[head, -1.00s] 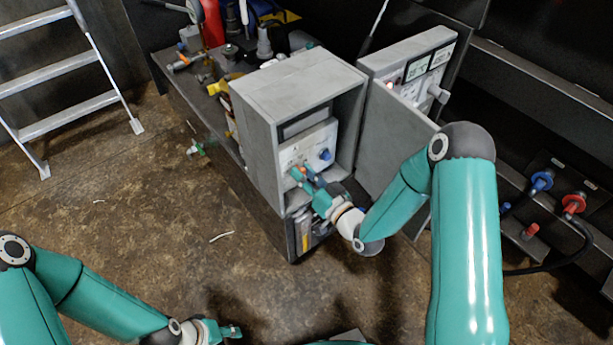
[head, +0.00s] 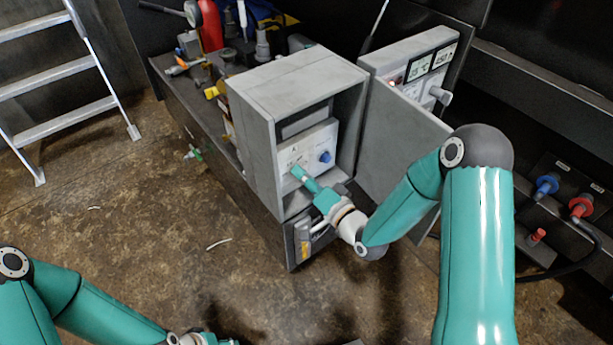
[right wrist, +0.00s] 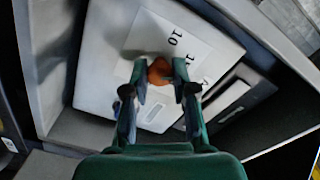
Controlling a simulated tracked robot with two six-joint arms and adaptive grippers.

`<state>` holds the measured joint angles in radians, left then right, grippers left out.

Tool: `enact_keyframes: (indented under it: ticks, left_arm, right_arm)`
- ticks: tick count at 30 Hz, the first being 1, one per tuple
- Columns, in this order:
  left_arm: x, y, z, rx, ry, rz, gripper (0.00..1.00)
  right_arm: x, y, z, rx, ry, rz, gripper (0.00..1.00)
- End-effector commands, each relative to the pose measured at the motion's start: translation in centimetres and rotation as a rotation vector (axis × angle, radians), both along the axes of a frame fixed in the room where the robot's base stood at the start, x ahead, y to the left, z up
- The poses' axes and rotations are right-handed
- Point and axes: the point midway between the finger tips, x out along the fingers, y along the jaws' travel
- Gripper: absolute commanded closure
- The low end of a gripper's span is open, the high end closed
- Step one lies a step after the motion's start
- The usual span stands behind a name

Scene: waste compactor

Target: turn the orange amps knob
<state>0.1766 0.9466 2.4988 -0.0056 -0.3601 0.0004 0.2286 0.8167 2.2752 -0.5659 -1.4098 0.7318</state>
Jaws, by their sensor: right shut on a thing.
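The orange amps knob (right wrist: 158,72) sits on the white panel (right wrist: 110,60) in the right wrist view, between the two fingertips of my right gripper (right wrist: 161,80). The gripper is shut on it. In the head view my right gripper (head: 297,172) reaches into the open grey box (head: 252,125) and touches the front of the white panel (head: 312,140). There the fingers hide the knob. My left gripper (head: 205,340) is at the bottom edge of the head view, mostly cut off and far from the box.
A blue knob (head: 325,157) sits on the same panel, right of my right fingers. The grey box door (head: 395,140) stands open at the right. Tools (head: 205,75) lie on the bench behind. A ladder (head: 65,75) stands at left; the floor in front is mostly clear.

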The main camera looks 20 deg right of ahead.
Motion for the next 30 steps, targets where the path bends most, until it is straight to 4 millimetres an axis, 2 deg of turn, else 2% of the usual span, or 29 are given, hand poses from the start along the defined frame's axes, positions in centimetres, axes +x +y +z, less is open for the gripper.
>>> enact_keyframes:
  ticks: [1,14,15,18,30]
  left_arm:
    - [0.0,0.01,-0.04,0.0,0.0,0.0,0.6]
    - [0.0,0.0,-0.05,0.0,0.0,0.0,0.6]
    - [0.0,0.0,-0.05,0.0,0.0,0.0,0.6]
    - [0.0,0.0,-0.05,0.0,0.0,0.0,0.6]
    - [0.0,0.0,0.0,0.0,0.0,0.0,0.6]
  right_arm:
    - [0.32,-0.51,0.26,0.005,-0.007,-0.016,1.0]
    - [0.32,-0.53,0.25,0.011,-0.005,-0.016,1.0]
    - [0.32,-0.53,0.26,0.011,-0.005,-0.016,0.67]
    - [0.26,-0.42,0.2,0.011,-0.002,-0.013,0.51]
    - [-0.35,-0.36,0.0,0.011,0.004,-0.006,0.5]
